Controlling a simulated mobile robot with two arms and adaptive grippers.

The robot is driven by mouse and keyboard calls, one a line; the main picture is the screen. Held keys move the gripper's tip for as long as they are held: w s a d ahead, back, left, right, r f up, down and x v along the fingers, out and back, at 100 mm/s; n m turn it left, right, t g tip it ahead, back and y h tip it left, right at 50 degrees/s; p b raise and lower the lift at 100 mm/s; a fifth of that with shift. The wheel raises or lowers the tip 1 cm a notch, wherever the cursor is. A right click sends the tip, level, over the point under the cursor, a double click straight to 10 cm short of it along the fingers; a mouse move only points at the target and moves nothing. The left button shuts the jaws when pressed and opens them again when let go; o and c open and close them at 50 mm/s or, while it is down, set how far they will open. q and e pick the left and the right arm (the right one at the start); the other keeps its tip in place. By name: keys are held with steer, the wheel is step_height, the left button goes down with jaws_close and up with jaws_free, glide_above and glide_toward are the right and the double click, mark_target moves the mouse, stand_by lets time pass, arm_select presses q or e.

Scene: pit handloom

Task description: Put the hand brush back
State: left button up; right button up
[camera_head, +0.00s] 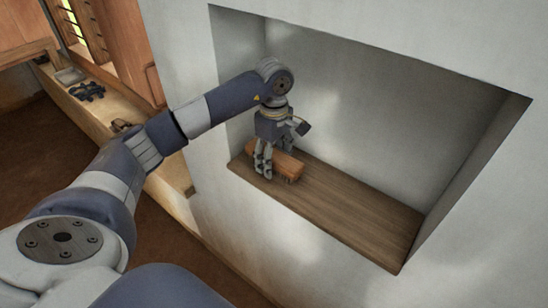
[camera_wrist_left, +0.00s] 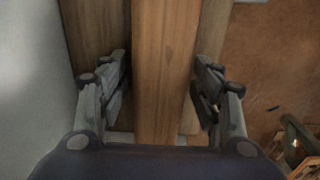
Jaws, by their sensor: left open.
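The hand brush (camera_head: 287,165) has a wooden back and dark bristles. It rests on the wooden shelf board of a wall niche, near the left end. My left gripper (camera_head: 265,168) is open and points down over the brush, with its fingers around the brush's back. In the left wrist view the wooden brush back (camera_wrist_left: 165,70) runs between the two open fingers (camera_wrist_left: 164,95), with a gap visible on each side. The fingers partly hide the brush in the head view. My right gripper is in neither view.
The niche's shelf board (camera_head: 350,212) is bare to the right of the brush. The niche has white side and back walls close to my left arm. A low ledge (camera_head: 105,115) at the left holds a small tray (camera_head: 70,75) and dark items (camera_head: 88,91).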

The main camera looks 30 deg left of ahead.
mark_target(274, 153)
arm_select(q)
steer(key=shift+r, duration=0.2)
step_height(274, 153, up, 6)
steer(key=shift+w+f+b, duration=0.1)
steer(key=shift+b, duration=0.85)
steer(key=shift+r, duration=0.8)
